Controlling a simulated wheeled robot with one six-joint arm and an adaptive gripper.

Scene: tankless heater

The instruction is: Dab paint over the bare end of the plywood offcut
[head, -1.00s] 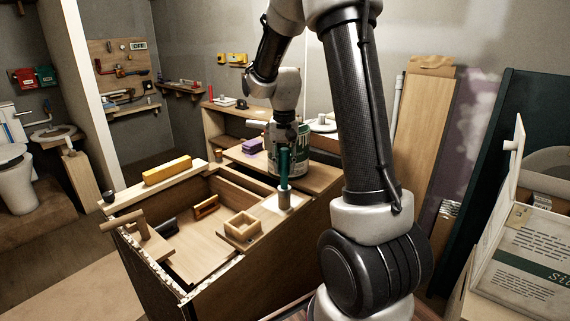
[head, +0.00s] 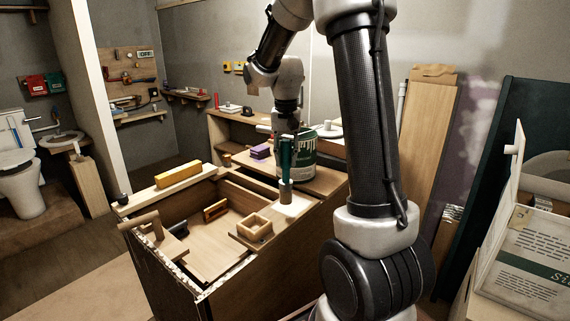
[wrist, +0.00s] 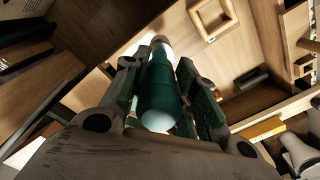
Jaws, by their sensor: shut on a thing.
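My gripper (head: 289,132) is shut on the green handle of an upright tool (head: 287,157). The tool has a grey lower end (head: 286,190), over a pale board (head: 292,206) at the bench's right side. I cannot tell whether the tip touches the board. In the wrist view the green handle (wrist: 160,92) sits between both fingers, its grey end pointing at a bright pale surface. Its tip is not clear. I cannot tell for sure which piece is the plywood offcut; the pale board may be it. A large labelled tin (head: 302,158) stands behind the tool.
A small square wooden frame (head: 254,227) stands left of the tool, above the open bench well. Tall boards (head: 428,150) lean at the right behind my arm.

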